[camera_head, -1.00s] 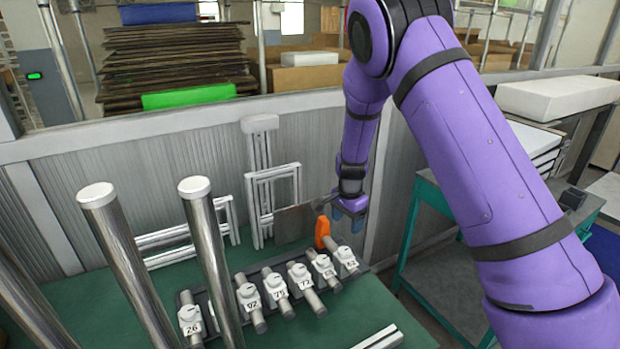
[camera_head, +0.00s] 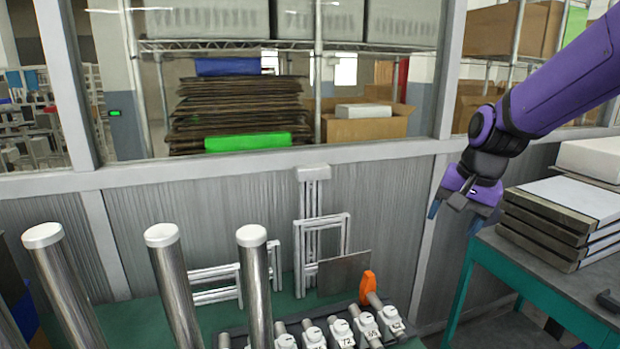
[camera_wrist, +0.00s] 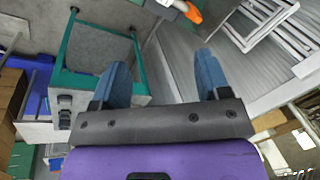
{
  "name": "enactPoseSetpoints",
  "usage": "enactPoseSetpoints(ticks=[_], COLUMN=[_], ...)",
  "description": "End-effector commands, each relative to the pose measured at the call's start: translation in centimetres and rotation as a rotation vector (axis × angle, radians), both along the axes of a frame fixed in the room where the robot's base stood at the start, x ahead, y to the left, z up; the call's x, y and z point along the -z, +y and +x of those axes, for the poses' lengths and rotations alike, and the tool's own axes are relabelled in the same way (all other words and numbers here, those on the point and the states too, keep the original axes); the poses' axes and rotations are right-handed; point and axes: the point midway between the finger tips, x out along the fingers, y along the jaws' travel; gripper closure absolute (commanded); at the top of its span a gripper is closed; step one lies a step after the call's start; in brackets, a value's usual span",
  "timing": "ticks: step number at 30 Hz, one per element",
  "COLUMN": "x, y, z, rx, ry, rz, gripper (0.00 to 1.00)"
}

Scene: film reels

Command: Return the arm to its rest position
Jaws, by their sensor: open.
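My gripper (camera_head: 455,216) hangs at the end of my purple arm in the right part of the head view. It is empty, above the gap between the green bench and the teal side table. In the wrist view my gripper (camera_wrist: 160,82) shows its two blue fingers spread apart with nothing between them. A row of numbered metal pieces (camera_head: 340,328) lies at the bottom of the head view, below and left of my gripper. An orange piece (camera_head: 367,286) stands at the row's right end.
Several metal posts with white caps (camera_head: 252,237) rise at the left and middle. A ribbed wall panel (camera_head: 185,222) runs behind the bench. The teal table (camera_head: 545,275) bears stacked slabs (camera_head: 565,215) just right of my gripper. White frames (camera_head: 322,222) lean against the wall.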

Motion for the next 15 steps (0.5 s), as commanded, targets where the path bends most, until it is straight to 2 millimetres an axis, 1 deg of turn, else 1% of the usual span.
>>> enactPoseSetpoints(ticks=[1,6,9,15], x=[-1.2,-4.1,-5.4,-7.1], y=[-0.3,-1.1,-1.5,-2.3], z=[-1.3,-5.8,-8.4,-13.8], rx=[-0.026,-0.128,-0.186,-0.296], ry=[-0.024,-0.088,-0.124,-0.195], rz=[-0.004,-0.041,-0.070,-0.145], gripper=[0.31,0.31,0.31,0.31])
